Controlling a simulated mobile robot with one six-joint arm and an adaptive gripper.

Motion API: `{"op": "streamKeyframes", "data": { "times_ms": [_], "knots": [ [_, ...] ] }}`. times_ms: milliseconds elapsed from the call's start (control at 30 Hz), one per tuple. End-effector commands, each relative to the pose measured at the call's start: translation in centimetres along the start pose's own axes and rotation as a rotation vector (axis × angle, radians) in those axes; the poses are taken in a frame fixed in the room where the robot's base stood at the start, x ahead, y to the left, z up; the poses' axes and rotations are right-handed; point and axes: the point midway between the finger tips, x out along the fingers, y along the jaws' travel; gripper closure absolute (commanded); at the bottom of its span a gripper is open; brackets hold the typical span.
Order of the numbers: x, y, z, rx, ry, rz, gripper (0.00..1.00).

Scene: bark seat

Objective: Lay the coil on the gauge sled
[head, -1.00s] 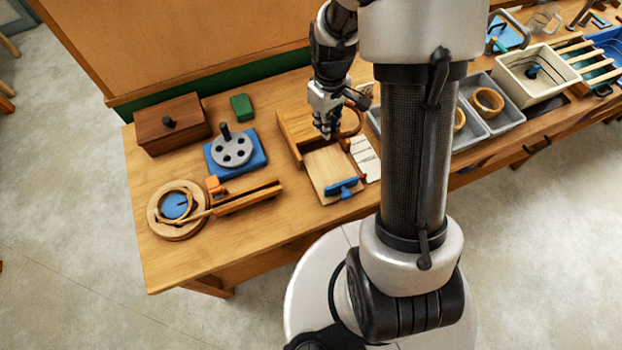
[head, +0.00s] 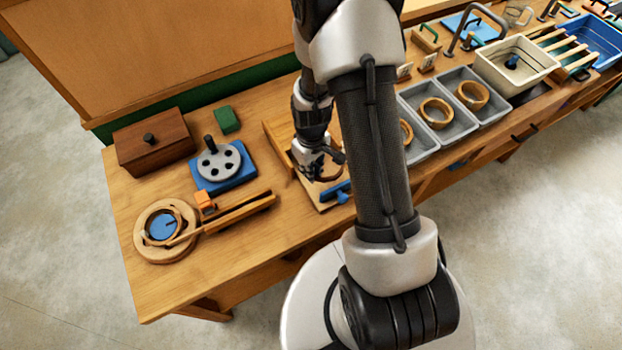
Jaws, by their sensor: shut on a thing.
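My gripper (head: 318,172) is shut on a brown bark coil (head: 333,179), of which only a small part shows beneath the fingers. The gripper is low over a pale wooden board with a blue piece, which I take for the gauge sled (head: 322,206). The arm and gripper hide most of this board. The blue piece (head: 336,191) shows at its front. I cannot tell whether the coil touches the board.
Left of the sled are a blue block with a grey holed disc (head: 221,165), a wooden lever (head: 236,211) and a round wooden fixture (head: 150,245). A brown lidded box (head: 153,147) stands behind. Grey trays at right hold several coils (head: 436,112). The front-left table edge is clear.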

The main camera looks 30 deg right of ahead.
Motion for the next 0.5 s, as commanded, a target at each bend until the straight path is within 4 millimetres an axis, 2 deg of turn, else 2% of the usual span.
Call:
{"op": "streamKeyframes", "data": {
  "times_ms": [133,300,500],
  "knots": [
    [1.3,0.0,0.0,0.0,0.0,0.0,1.0],
    [4.0,0.0,0.0,0.0,0.0,0.0,1.0],
    [4.3,0.0,-0.1,0.0,0.002,0.001,1.0]
  ]
}}
